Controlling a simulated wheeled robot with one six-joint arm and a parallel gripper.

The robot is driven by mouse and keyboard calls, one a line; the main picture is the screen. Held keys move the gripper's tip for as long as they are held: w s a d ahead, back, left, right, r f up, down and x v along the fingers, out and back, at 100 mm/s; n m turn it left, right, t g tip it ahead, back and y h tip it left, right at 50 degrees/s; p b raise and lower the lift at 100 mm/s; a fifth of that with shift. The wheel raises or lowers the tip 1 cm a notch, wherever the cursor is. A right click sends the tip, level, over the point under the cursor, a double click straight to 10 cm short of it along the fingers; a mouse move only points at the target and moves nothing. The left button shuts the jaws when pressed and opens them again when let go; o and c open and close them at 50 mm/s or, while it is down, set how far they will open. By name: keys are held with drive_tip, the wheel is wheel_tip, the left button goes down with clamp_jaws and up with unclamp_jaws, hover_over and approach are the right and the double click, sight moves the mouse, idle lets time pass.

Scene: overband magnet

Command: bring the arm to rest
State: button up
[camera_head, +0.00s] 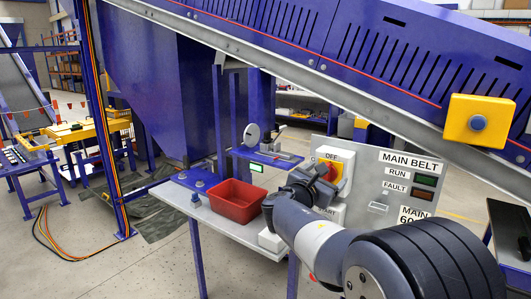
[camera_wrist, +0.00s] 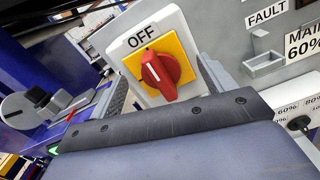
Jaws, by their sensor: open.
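My arm reaches in from the lower right of the head view, with my gripper (camera_head: 308,188) close in front of the control panel. In the wrist view my gripper (camera_wrist: 163,85) is open, with one finger on each side of a red rotary switch (camera_wrist: 160,75). The red switch (camera_head: 329,171) sits on a yellow plate (camera_wrist: 183,48) in a white box, and its white mark points up toward the word OFF. The gripper seems to hold nothing; I cannot tell whether either finger touches the knob.
The grey panel (camera_head: 386,190) carries RUN and FAULT lamps. A red bin (camera_head: 236,201) stands on the bench (camera_head: 222,222) left of my gripper. The blue conveyor (camera_head: 400,50) slopes overhead, with a yellow button box (camera_head: 478,121) on its side. Open floor lies at lower left.

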drive_tip(key=s+n+p, duration=0.1)
drive_tip(key=s+a+n+p, duration=0.1)
drive_tip(key=shift+a+n, duration=0.3)
idle(0.6)
